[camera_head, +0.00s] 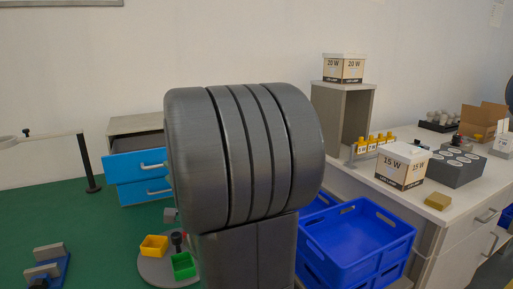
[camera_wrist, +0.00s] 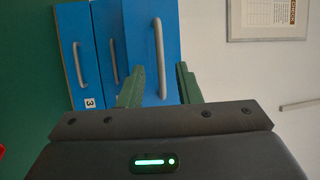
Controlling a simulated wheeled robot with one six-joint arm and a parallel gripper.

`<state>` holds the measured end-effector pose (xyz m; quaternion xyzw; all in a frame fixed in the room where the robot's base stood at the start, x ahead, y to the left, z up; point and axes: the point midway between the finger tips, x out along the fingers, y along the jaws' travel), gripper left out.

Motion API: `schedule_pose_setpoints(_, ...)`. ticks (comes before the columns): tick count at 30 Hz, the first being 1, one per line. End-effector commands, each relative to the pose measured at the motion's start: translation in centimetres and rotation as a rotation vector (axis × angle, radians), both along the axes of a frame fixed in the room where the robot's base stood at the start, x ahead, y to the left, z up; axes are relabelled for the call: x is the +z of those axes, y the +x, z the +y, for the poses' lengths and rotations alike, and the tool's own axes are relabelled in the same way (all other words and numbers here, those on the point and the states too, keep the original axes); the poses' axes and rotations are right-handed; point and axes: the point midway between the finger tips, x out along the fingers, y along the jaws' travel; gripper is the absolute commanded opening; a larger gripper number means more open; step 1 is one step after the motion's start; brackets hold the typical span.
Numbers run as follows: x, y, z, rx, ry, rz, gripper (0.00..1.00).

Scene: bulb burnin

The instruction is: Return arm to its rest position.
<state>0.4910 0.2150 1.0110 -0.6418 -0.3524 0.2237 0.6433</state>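My gripper (camera_wrist: 160,88) shows in the wrist view with its two green fingers apart and nothing between them. Behind the fingers are the blue drawers (camera_wrist: 104,40) with grey handles, turned sideways in this view; I cannot tell the distance to them. In the head view my thick grey arm fills the middle and hides what is behind it. My gripper is not visible there. The blue drawer unit (camera_head: 133,167) stands just left of my arm, its upper drawer sticking out from under the grey top.
A round grey plate (camera_head: 155,269) bears a yellow bin (camera_head: 153,246) and a green bin (camera_head: 183,265). Blue crates (camera_head: 352,240) stand right of my arm. The white counter (camera_head: 408,200) holds a 15 W box (camera_head: 402,166) and a grey block with round sockets (camera_head: 456,167).

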Motion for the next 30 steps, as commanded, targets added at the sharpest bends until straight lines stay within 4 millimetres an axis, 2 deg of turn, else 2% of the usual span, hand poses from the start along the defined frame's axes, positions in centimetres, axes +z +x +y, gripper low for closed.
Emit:
schedule_pose_setpoints(3,0.3,1.3,1.6,0.003,0.001,0.000,0.31)
schedule_pose_setpoints(10,0.6,2.5,3.0,0.001,0.000,0.001,0.31)
schedule_pose_setpoints(23,0.7,2.8,2.9,-0.001,0.000,-0.001,0.31)
schedule_pose_setpoints(30,1.4,2.7,1.8,-0.036,-0.022,-0.005,0.31)
